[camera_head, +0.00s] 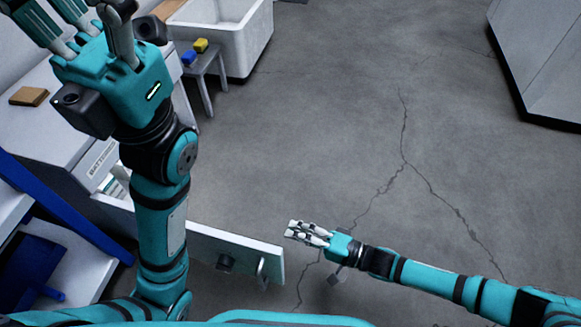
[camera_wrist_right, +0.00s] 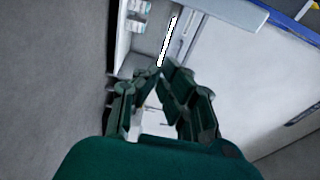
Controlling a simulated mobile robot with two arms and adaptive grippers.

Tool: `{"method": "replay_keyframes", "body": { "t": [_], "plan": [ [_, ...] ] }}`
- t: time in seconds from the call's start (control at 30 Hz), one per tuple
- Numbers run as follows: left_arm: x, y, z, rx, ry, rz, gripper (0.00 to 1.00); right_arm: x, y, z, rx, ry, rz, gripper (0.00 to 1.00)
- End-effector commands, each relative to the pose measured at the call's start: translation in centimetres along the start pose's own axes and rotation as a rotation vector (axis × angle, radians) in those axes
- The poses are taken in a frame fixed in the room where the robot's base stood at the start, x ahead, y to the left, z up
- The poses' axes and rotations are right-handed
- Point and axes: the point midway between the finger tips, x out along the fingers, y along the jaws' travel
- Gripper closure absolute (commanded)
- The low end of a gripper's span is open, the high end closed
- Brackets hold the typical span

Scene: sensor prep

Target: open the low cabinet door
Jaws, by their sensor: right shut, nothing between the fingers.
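The low cabinet door (camera_head: 215,243) is a pale panel standing out from the cabinet in the head view, swung open toward the right. A metal handle (camera_head: 262,270) sits near its free end, with a dark fitting beside it. My left arm hides the hinge side. My right gripper (camera_head: 290,231) is shut and empty, just right of the door's free end, with a visible gap. In the right wrist view its fingers (camera_wrist_right: 158,84) point toward the cabinet's shelves (camera_wrist_right: 138,12). My left gripper (camera_head: 82,18) is raised at the upper left, open and empty, its fingertips partly cut off.
A white counter (camera_head: 40,135) with a brown block (camera_head: 29,96) stands at the left. A grey stool (camera_head: 205,65) carries blue and yellow pieces beside a white sink (camera_head: 225,30). A grey cabinet (camera_head: 550,60) stands at upper right. The cracked concrete floor between is clear.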

Motion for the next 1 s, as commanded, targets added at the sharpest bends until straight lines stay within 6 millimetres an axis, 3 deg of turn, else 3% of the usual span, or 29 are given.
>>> {"method": "replay_keyframes", "body": {
  "t": [0.2,0.33,0.7,1.0],
  "plan": [
    [0.1,0.0,-0.1,0.0,0.002,0.0,0.6,-0.1,0.0,0.0,0.0,0.0,0.0,1.0],
    [0.1,0.0,-0.1,0.0,0.002,0.0,0.6,-1.2,0.1,0.0,0.0,0.0,0.003,1.0],
    [0.1,0.0,-0.1,0.0,0.002,0.0,0.6,-8.8,0.1,0.0,0.001,0.001,0.004,1.0],
    [0.1,0.0,0.0,0.0,0.002,0.0,0.6,-11.9,0.1,0.0,0.001,0.0,0.001,1.0]
  ]
}}
